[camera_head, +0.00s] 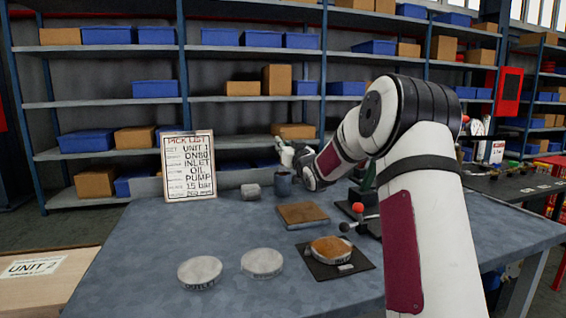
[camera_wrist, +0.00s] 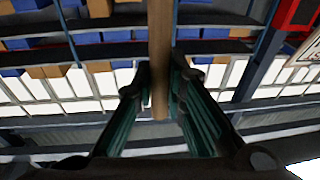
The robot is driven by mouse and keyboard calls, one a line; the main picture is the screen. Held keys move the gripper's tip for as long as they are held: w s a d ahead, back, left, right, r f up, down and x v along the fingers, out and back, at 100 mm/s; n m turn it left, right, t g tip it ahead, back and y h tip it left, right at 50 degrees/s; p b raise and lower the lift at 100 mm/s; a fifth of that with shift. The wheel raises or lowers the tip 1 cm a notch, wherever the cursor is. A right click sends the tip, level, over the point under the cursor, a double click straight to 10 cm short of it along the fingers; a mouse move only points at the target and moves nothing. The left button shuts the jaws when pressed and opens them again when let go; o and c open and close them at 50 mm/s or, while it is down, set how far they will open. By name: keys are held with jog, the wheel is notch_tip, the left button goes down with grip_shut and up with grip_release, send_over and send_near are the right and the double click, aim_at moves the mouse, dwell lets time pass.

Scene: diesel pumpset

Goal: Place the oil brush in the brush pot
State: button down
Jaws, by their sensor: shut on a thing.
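My gripper (camera_wrist: 158,88) is shut on the brown wooden handle of the oil brush (camera_wrist: 160,45), which stands between the two teal fingers in the wrist view. In the head view my gripper (camera_head: 300,158) is small and partly hidden by my own wrist, at the back of the blue-grey table.
A grey cylinder (camera_head: 251,191) and a pick list board (camera_head: 189,166) stand left of the pot. A brown block (camera_head: 302,215), two pale discs (camera_head: 262,263) and a brown-topped disc on a dark plate (camera_head: 352,268) lie nearer. A red-knobbed lever (camera_head: 358,208) stands right.

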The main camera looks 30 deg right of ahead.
jog(key=shift+f+b, duration=0.5)
jog(key=shift+f, duration=1.55)
jog(key=c, duration=1.6)
grip_release()
jog(key=shift+c, duration=0.2)
